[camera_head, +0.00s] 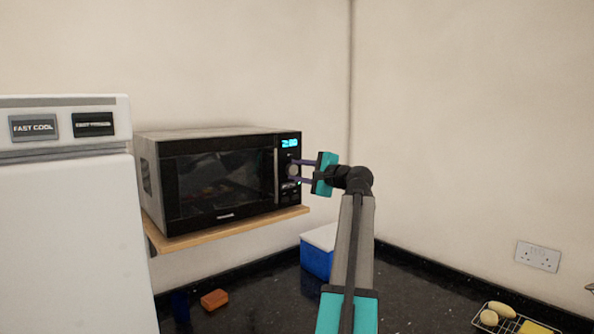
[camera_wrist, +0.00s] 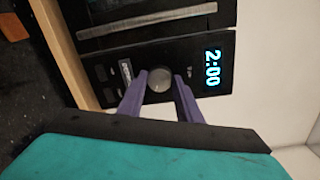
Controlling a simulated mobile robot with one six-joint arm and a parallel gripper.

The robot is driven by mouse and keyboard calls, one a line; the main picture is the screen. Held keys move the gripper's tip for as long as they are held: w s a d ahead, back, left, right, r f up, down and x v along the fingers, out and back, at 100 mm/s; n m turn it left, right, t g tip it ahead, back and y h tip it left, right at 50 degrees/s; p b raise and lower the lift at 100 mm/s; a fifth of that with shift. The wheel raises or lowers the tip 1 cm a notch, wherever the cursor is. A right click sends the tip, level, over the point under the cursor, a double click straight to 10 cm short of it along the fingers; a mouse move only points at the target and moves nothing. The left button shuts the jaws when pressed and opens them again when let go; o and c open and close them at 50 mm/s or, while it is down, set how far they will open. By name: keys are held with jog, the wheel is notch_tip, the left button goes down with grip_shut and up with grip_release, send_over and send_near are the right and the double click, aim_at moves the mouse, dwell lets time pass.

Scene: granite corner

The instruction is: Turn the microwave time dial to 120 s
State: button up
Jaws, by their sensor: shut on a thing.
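The black microwave (camera_head: 220,180) stands on a wooden shelf. Its time dial is a round grey knob (camera_wrist: 160,82) on the control panel, also seen in the head view (camera_head: 292,170). My gripper (camera_wrist: 160,90) has its two purple fingers on either side of the dial and is shut on it. The blue display (camera_wrist: 212,67) above the dial reads 2:00; in the head view the display (camera_head: 289,143) is small and blurred. The microwave door (camera_head: 222,182) is shut.
The wooden shelf (camera_head: 240,228) juts out under the microwave. A white fridge (camera_head: 70,220) stands at the left. A blue box with a white lid (camera_head: 316,262) and an orange block (camera_head: 214,299) are on the dark counter below.

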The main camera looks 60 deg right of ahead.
dwell(0.3)
jog(key=o, duration=1)
jog(key=shift+o, duration=0.2)
jog(key=shift+s, duration=0.1)
jog(key=b+v, duration=0.4)
jog(key=v, duration=0.9)
jog(key=shift+s+a+r+b, duration=0.15)
jog(key=shift+s+b, duration=0.15)
jog(key=shift+b, duration=0.05)
jog(key=shift+r, duration=0.1)
